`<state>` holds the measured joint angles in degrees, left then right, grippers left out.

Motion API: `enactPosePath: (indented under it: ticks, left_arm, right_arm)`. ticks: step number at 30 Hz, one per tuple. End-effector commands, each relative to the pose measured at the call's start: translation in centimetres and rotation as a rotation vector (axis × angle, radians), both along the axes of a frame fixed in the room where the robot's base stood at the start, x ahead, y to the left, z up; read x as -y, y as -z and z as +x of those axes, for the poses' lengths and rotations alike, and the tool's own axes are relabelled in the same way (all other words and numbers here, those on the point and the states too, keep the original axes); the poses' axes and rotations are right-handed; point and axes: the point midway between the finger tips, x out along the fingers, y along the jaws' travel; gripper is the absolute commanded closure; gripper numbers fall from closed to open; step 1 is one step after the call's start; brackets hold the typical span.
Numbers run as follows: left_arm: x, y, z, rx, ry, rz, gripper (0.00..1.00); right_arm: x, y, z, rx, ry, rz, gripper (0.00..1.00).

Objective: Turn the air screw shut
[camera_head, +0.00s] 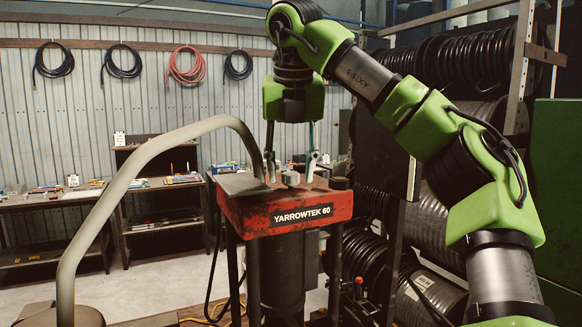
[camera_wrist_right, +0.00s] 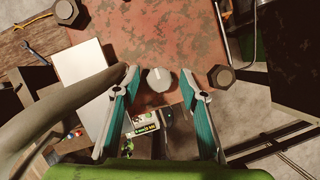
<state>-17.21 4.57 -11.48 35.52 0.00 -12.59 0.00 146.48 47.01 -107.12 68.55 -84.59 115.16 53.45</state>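The air screw (camera_head: 291,179), a small grey round knob, stands on top of the red crimper head (camera_head: 285,212) marked YARROWTEK 60. In the right wrist view the screw (camera_wrist_right: 158,80) has a pale line across its top. My right gripper (camera_head: 291,158) points down over the crimper. Its two fingers are apart, one on each side of the screw, and it is open and empty. In the wrist view the fingertips (camera_wrist_right: 160,80) flank the knob with a gap on both sides. My left gripper is in neither view.
A thick beige curved pipe (camera_head: 150,135) arches to the crimper's left side, close to my left-hand finger. A dark hex bolt (camera_wrist_right: 221,77) sits right of the screw. A flat pale plate (camera_wrist_right: 82,66) lies at left. Hose coils (camera_head: 455,60) fill the rack behind my right arm.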

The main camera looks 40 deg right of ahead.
Motion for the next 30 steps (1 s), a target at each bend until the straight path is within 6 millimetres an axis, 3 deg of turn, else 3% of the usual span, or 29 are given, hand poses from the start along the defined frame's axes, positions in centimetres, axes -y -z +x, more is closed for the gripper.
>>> enactPosePath:
  ticks: [8, 12, 23, 30]
  left_arm:
    - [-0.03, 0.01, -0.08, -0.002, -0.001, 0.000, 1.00]
    - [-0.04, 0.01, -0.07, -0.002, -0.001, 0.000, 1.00]
    - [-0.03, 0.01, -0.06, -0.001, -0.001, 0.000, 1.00]
    - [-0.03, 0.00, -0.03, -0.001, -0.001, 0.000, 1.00]
  right_arm:
    - [-0.01, 0.06, 0.02, 0.001, 0.000, 0.000, 0.63]
    - [-0.01, 0.06, 0.02, 0.001, 0.000, 0.001, 0.99]
    - [0.01, 0.07, 0.01, 0.001, -0.030, 0.001, 0.98]
    - [0.07, 0.16, -0.02, 0.000, -0.155, 0.002, 0.98]
